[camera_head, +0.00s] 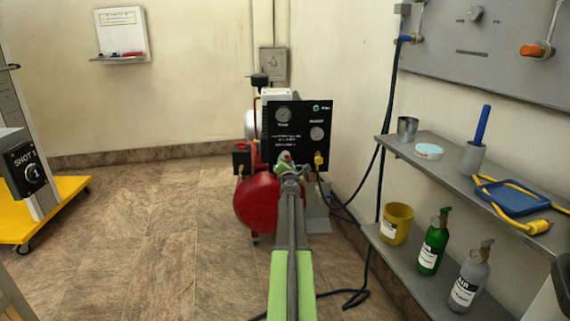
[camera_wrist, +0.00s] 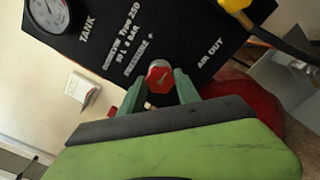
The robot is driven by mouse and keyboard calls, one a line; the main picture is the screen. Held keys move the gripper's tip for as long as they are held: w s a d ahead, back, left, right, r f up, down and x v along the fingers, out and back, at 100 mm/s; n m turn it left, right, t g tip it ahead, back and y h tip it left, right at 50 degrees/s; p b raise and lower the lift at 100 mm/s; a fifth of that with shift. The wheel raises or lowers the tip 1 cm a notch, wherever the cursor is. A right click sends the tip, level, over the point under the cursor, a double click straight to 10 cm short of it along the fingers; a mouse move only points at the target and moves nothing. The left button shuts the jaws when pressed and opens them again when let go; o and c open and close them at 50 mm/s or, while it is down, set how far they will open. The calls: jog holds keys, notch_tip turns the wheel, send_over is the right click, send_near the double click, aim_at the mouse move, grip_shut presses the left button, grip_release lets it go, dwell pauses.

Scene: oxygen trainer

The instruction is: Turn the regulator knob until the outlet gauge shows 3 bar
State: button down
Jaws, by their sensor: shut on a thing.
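The red regulator knob (camera_wrist: 158,76) sits low on the black panel (camera_wrist: 130,40) in the wrist view, with a pale pointer mark on its face. My gripper (camera_wrist: 160,86) has its two green fingers closed on either side of the knob. In the head view my gripper (camera_head: 289,166) reaches the panel's lower edge, and a bit of the red knob (camera_head: 285,156) shows there. The tank gauge (camera_head: 283,115) is at the panel's upper left; part of it shows in the wrist view (camera_wrist: 47,12). The outlet gauge (camera_head: 317,133) is at the right, its needle too small to read.
The red compressor tank (camera_head: 256,205) stands below the panel. A yellow fitting (camera_head: 319,160) and dark hose are close to the right of my gripper. Shelves (camera_head: 480,179) with bottles and cups line the right wall.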

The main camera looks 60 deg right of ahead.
jog(key=shift+s+m, duration=0.15)
jog(key=shift+m, duration=0.95)
jog(key=shift+d, duration=0.1)
jog(key=c, duration=0.9)
grip_release()
jog(key=v, duration=1.7)
jog(key=shift+a, duration=0.25)
